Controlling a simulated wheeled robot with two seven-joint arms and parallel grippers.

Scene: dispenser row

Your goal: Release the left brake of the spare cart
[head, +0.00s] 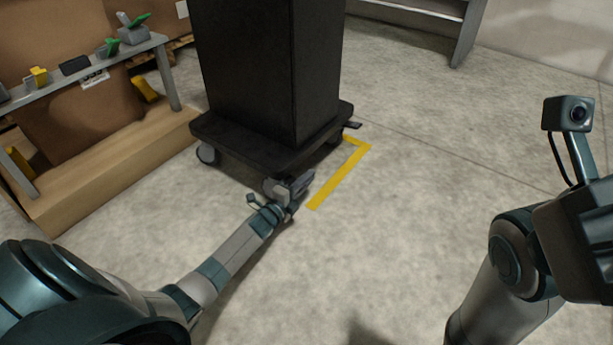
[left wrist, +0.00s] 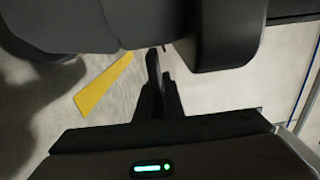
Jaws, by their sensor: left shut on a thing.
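The spare cart (head: 230,143) is a black deck on casters that carries a tall black box. My left gripper (head: 293,188) is low at the cart's near corner, beside the front caster (head: 270,187). In the left wrist view its narrow dark fingers (left wrist: 157,90) are close together, with their tips under a large dark part of the cart (left wrist: 215,35). It is shut on the left brake, which is mostly hidden by the fingers and the cart. Another brake pedal (head: 352,125) sticks out at the cart's right corner. My right arm is raised at the right edge; its fingers are out of view.
A yellow floor line (head: 340,178) bends around the cart's right side and also shows in the left wrist view (left wrist: 103,84). A grey bench (head: 95,68) with small items and cardboard boxes stand at the left. The floor at the middle and right is clear.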

